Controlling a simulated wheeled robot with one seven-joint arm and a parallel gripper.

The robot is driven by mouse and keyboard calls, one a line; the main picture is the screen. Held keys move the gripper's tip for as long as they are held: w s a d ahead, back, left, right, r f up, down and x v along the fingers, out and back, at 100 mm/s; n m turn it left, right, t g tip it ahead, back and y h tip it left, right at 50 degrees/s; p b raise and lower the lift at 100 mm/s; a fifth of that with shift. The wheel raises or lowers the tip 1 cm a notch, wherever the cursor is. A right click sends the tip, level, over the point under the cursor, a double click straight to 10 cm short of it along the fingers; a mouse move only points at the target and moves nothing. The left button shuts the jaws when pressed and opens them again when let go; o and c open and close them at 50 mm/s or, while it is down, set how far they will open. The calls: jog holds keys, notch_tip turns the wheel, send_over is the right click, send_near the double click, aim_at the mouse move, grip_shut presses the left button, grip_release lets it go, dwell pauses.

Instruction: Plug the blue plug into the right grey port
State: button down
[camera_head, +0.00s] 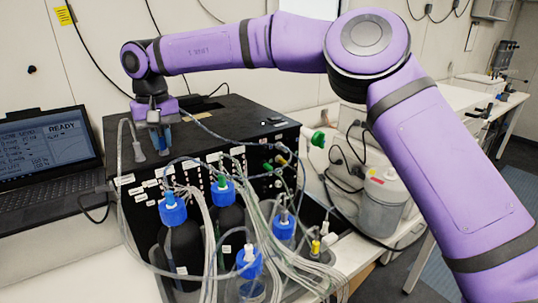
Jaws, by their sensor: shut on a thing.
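My gripper (155,117) hangs above the front left corner of the black instrument box (215,115), pointing down. A grey cable end (137,148) hangs just left of the gripper. The front panel of the box carries rows of small ports and white labels. I cannot make out which of them is the right grey port, as cables and bottles cover much of the panel.
Several bottles with blue caps (173,212) stand in front of the box, with many clear tubes (280,240) around them. A laptop (48,155) stands at left. A green connector (318,139) and a white canister (383,202) are at right.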

jog(key=c, duration=1.1)
grip_release()
jog(key=shift+o, duration=0.2)
